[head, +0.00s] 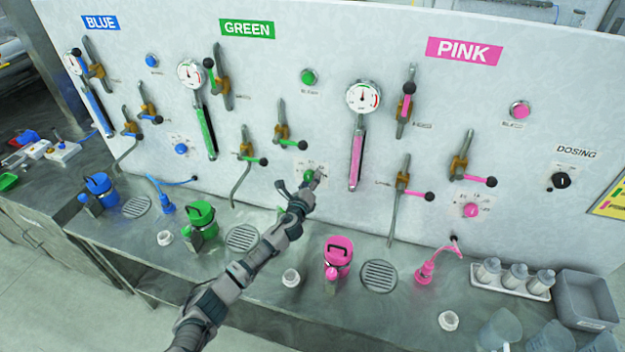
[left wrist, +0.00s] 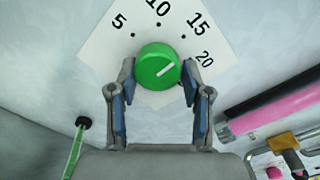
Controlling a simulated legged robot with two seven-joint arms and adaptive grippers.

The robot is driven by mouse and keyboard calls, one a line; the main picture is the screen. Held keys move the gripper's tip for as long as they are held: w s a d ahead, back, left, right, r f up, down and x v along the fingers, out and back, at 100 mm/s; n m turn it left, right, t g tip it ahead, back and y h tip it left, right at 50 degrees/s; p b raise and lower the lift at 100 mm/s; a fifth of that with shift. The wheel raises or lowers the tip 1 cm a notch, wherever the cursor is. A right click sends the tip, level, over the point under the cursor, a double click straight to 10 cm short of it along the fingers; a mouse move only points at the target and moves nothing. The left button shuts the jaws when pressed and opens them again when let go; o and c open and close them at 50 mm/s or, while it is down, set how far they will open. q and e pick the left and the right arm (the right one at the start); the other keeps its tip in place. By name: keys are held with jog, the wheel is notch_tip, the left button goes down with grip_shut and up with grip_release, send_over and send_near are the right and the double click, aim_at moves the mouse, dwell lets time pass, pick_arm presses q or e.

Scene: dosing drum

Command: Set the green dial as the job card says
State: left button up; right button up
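The green dial (head: 309,177) sits low on the panel, right of the green levers. In the left wrist view the green dial (left wrist: 157,66) shows a white mark slanting up to the right, on the 15 and 20 side of its scale (left wrist: 110,35). My left gripper (head: 297,189) is at the dial. In the left wrist view its two blue-padded fingers (left wrist: 158,85) stand apart on either side of the knob; firm contact is not visible. A yellow card (head: 612,198) is cut off at the right edge and cannot be read. My right gripper is not in view.
Green levers (head: 283,138) and a green gauge (head: 190,73) are on the panel nearby. A pink tube (head: 356,155) stands right of the dial. The counter below holds a green canister (head: 201,219), a pink canister (head: 338,252) and round drains (head: 242,238).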

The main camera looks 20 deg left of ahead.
pick_arm(q)
jog(key=shift+a+r, duration=0.15)
jog(key=shift+r, duration=0.1)
jog(key=c, duration=0.4)
jog(key=shift+w+a, duration=0.1)
jog(key=shift+a, duration=0.4)
jog(key=shift+d+r, duration=0.1)
jog(key=shift+d, duration=0.15)
jog(key=shift+a, duration=0.1)
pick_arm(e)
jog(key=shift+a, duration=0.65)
